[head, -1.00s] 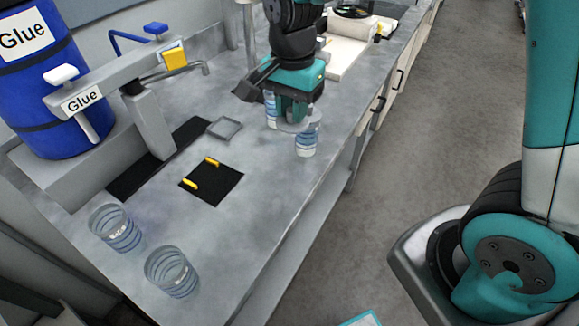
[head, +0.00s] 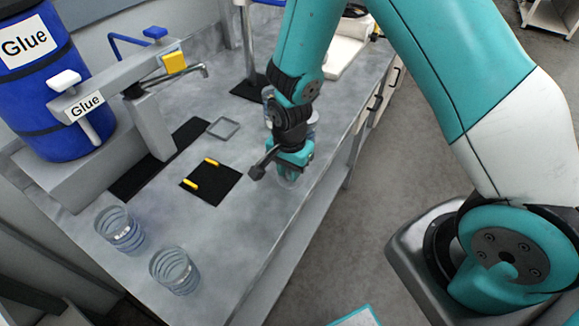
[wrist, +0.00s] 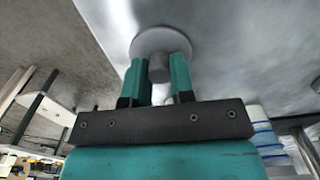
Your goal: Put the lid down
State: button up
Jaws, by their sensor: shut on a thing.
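The lid is a round, pale grey disc with a knob; it shows clearly in the wrist view (wrist: 162,38). My gripper (wrist: 160,72) is shut on the knob, with one teal finger on each side. In the head view, my gripper (head: 291,170) points down over the bare right part of the grey counter (head: 250,235). The lid shows only faintly below the fingers there. I cannot tell whether it touches the counter.
Two clear glasses (head: 120,230) (head: 175,271) stand at the near left. A black mat (head: 211,183) with yellow strips lies left of my gripper. A small grey tray (head: 223,128) is behind it. More glasses (head: 313,119) stand behind my gripper, partly hidden.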

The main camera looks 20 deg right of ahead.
jog(key=shift+f, duration=0.15)
jog(key=o, duration=0.9)
